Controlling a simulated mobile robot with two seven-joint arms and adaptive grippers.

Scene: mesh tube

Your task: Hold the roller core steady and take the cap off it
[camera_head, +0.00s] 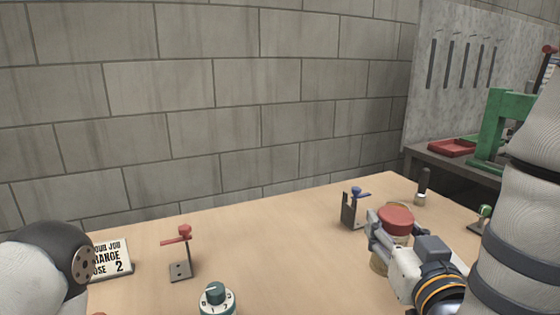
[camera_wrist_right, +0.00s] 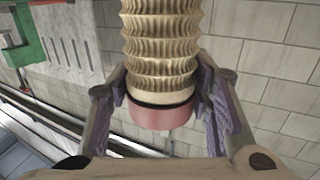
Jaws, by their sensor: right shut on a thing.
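The roller core is a tan ribbed tube (camera_wrist_right: 160,50) with a dark band at its end and a dull red cap (camera_wrist_right: 162,116) on that end. In the head view the red cap (camera_head: 396,217) sits on top, and a little of the tan core (camera_head: 379,264) shows below my right gripper (camera_head: 388,236). My right gripper's fingers (camera_wrist_right: 163,100) are on either side of the core's capped end, shut on the core close by the cap. Whether the core's foot touches the table is hidden. My left arm is at the lower left; its gripper is out of view.
On the wooden table (camera_head: 285,235) stand a red-handled clamp (camera_head: 180,250), a blue-knobbed bracket (camera_head: 354,207), a green dial (camera_head: 216,299) and a sign (camera_head: 112,258). A green press (camera_head: 490,140) and red tray (camera_head: 452,148) are at the right. The table's middle is clear.

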